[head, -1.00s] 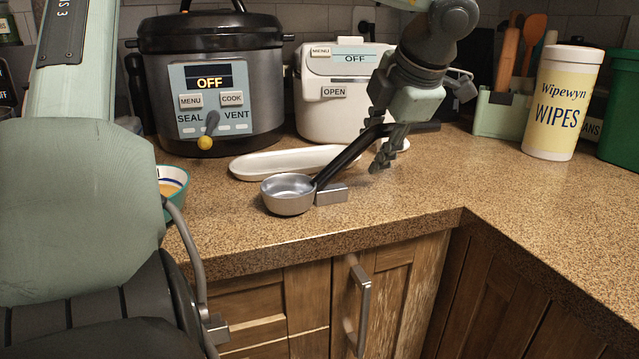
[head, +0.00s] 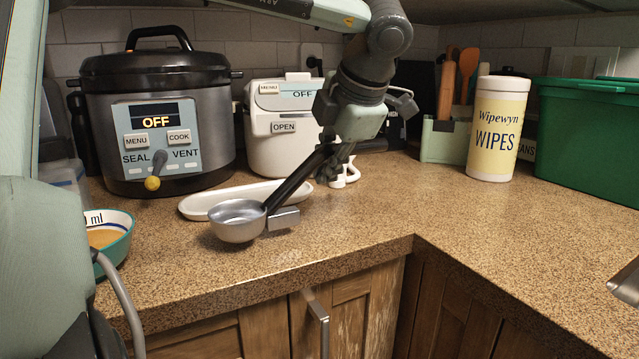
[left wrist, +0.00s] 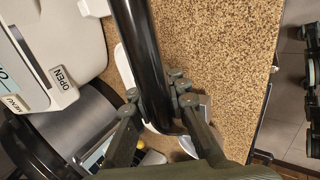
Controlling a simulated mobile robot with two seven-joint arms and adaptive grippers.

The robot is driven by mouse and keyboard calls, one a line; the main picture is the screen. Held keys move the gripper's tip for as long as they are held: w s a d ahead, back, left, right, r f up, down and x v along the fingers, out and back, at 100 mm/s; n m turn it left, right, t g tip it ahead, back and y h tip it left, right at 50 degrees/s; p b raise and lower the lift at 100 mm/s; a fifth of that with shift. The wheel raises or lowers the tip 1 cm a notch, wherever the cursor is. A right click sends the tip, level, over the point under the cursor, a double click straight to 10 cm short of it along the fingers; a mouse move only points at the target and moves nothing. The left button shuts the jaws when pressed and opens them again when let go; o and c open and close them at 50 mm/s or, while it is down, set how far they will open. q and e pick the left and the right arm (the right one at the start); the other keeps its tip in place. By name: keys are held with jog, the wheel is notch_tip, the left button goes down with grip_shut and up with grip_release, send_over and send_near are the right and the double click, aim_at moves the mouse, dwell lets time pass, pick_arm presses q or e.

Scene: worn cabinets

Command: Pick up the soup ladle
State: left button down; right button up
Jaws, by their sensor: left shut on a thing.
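The soup ladle has a silver bowl (head: 238,222) and a long black handle (head: 292,184). It is at the front of the speckled counter, handle slanting up to the right. My left gripper (head: 332,165) is shut on the handle. In the left wrist view, the fingers of my left gripper (left wrist: 155,100) press the dark handle (left wrist: 140,50) from both sides. I cannot tell whether the bowl touches the counter. My right gripper is not in view.
A small silver block (head: 283,219) is right beside the bowl. A white tray (head: 205,205) lies behind it. A pressure cooker (head: 205,130) and a white appliance (head: 270,145) stand at the back. A teal-rimmed bowl (head: 122,250) is left.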

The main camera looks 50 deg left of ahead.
pick_arm(q)
jog(key=s+a+r+b, duration=0.1)
jog(key=s+a+r, duration=0.5)
jog(key=s+r, duration=0.3)
jog(key=shift+s+a, duration=0.15)
jog(key=shift+s, duration=0.3)
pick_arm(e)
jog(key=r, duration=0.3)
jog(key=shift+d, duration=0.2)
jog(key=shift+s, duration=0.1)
pick_arm(q)
jog(key=c, duration=2)
grip_release()
jog(key=shift+c, duration=0.2)
grip_shut()
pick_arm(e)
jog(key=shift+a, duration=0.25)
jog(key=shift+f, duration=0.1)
